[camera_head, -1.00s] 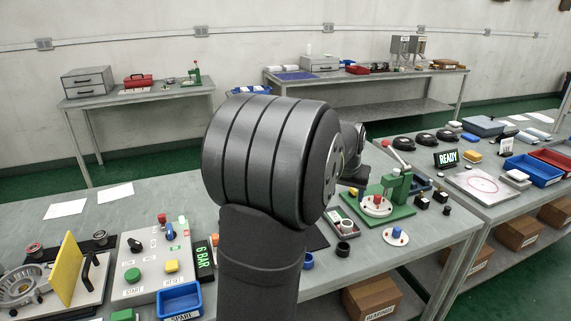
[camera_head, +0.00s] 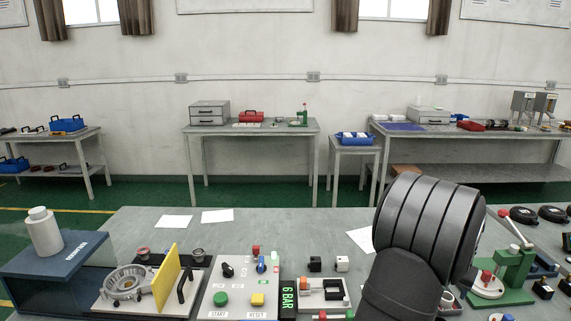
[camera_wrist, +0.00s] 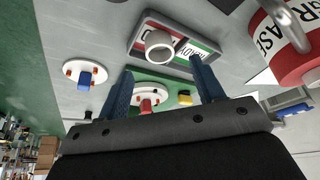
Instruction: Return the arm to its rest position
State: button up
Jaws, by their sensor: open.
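My gripper (camera_wrist: 163,65) shows in the wrist view with its two blue fingers spread apart and nothing between them. Behind the fingers is a white round plate with a red knob (camera_wrist: 148,103), on something green. In the head view my dark ribbed arm stands at the right and hides part of the bench (camera_head: 270,222). The gripper itself is hidden from the head view.
In the wrist view, a tray with a white ring (camera_wrist: 160,46) and a red GREASE container (camera_wrist: 283,50) lie beyond the fingers. In the head view, a green press (camera_head: 508,275) stands just right of my arm; the control panel (camera_head: 238,290) is left.

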jog(key=x, duration=0.5)
jog(key=shift+f, duration=0.25)
jog(key=shift+r, duration=0.1)
jog(key=v, duration=1.8)
jog(key=x, duration=1.7)
jog(key=shift+w+d+f, duration=0.1)
jog(key=shift+d+f, duration=0.1)
jog(key=shift+f, duration=0.1)
jog(key=w+a+r+n, duration=0.1)
jog(key=w+r, duration=0.2)
jog(key=r, duration=0.4)
jog(key=w+a+r+n+y, duration=0.1)
jog(key=w+r+n, duration=0.1)
jog(key=w+r, duration=0.2)
jog(key=shift+w+r+t, duration=0.2)
jog(key=shift+r+t, duration=0.1)
jog(key=shift+r, duration=1.3)
jog(key=shift+o, duration=0.2)
jog(key=shift+a, duration=0.15)
